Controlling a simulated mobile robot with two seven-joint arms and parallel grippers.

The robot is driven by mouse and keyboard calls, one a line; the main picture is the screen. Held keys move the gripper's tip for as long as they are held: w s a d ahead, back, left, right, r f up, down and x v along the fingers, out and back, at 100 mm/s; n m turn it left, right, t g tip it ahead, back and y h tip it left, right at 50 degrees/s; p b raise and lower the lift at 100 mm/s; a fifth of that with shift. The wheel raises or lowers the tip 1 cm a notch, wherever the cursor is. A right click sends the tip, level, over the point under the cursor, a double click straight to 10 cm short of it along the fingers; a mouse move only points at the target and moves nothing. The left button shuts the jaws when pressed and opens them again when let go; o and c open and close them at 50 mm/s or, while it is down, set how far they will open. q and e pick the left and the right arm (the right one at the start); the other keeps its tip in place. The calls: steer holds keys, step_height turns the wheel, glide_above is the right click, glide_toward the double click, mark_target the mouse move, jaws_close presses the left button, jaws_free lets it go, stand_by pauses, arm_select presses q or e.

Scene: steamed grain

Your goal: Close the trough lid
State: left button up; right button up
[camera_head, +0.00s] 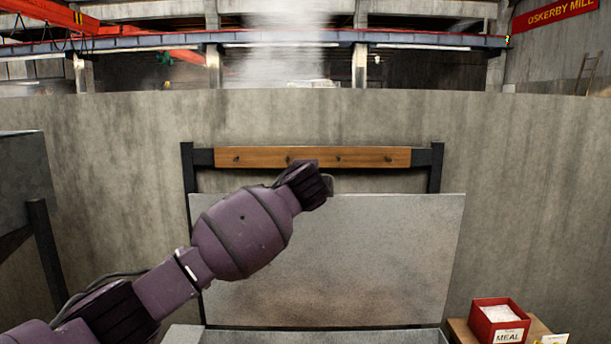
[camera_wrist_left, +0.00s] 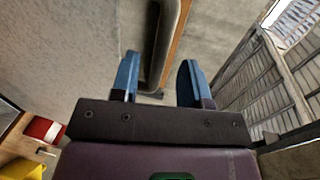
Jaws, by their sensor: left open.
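The trough lid (camera_head: 350,265) is a large grey panel standing raised, nearly upright, above the trough (camera_head: 310,338), whose top just shows at the bottom of the head view. My right gripper is not in view.
A wooden rail with pegs (camera_head: 260,157) on dark posts stands behind the lid. A red box labelled MEAL (camera_head: 497,322) sits on a small wooden stand (camera_head: 460,331) at lower right. A grey container (camera_head: 25,175) on a dark frame is at left. A concrete wall (camera_head: 530,200) closes the back.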

arm_select(q)
steer(key=shift+w+f+p, duration=0.2)
steer(key=shift+w, duration=0.7)
steer(key=shift+w+f+p, duration=0.15)
steer(key=shift+w+p, duration=0.05)
steer(key=shift+w, duration=0.7)
jaws_close()
